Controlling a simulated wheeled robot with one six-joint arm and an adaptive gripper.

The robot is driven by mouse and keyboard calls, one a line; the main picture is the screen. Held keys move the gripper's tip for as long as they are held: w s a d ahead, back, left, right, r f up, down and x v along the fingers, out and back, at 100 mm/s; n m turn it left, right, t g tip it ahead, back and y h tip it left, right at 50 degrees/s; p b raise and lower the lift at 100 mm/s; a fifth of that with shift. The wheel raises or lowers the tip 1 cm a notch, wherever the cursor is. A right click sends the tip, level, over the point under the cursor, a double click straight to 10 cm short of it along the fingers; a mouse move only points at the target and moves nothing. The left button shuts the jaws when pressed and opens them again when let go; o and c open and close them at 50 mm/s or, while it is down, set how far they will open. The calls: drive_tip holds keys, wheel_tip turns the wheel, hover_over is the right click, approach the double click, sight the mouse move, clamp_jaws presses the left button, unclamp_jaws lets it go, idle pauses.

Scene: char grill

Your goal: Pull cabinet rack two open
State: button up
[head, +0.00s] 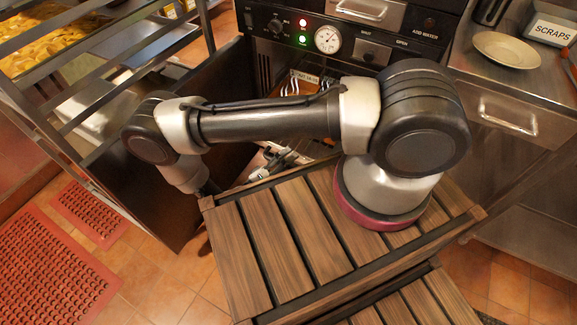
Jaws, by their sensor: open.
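The dark cabinet (262,60) stands at the top middle, below a panel with lights and a dial. Its door (165,160) is swung open to the left. Inside, a rack (300,88) with light wire bars shows beneath a small pale label (304,76); I cannot tell which rack number it is. My arm crosses in front and hides much of the opening. My gripper (272,160) is low in front of the cabinet opening, partly hidden behind my arm and the slatted top. It is open; contact with any rack cannot be made out.
A steel counter with a plate (506,50) and a SCRAPS sign (552,30) is at the right. Red mats (50,265) lie on the tiled floor at the lower left.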

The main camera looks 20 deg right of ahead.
drive_tip(key=o, duration=0.8)
wheel_tip(320, 180, up, 6)
drive_tip(key=shift+w+a+f, duration=0.1)
drive_tip(key=shift+w, duration=0.05)
drive_tip(key=shift+r, duration=0.6)
drive_tip(key=shift+m+g+y, duration=0.3)
drive_tip(key=shift+g+y, duration=0.3)
drive_tip(key=shift+y, duration=0.2)
drive_tip(key=f, duration=0.3)
drive_tip(key=s+d+f, duration=0.1)
drive_tip(key=shift+f, duration=0.2)
drive_tip(key=shift+f+v, duration=0.25)
drive_tip(key=shift+v, duration=1)
drive_tip(key=shift+f+v, duration=0.25)
drive_tip(key=shift+v, duration=1)
drive_tip(key=shift+c, duration=1.4)
drive_tip(key=shift+s+a, duration=0.25)
drive_tip(key=shift+a, duration=0.2)
drive_tip(key=shift+c, duration=1.4)
drive_tip(key=shift+a+f, duration=0.15)
drive_tip(key=shift+a, duration=0.1)
drive_tip(key=c, duration=0.5)
drive_tip(key=shift+o, duration=0.2)
drive_tip(key=shift+s+a+f, duration=0.15)
drive_tip(key=shift+s+a, duration=0.05)
drive_tip(key=shift+a, duration=0.4)
drive_tip(key=shift+s+a+f, duration=0.15)
drive_tip(key=shift+s+a, duration=0.1)
drive_tip(key=shift+a, duration=0.3)
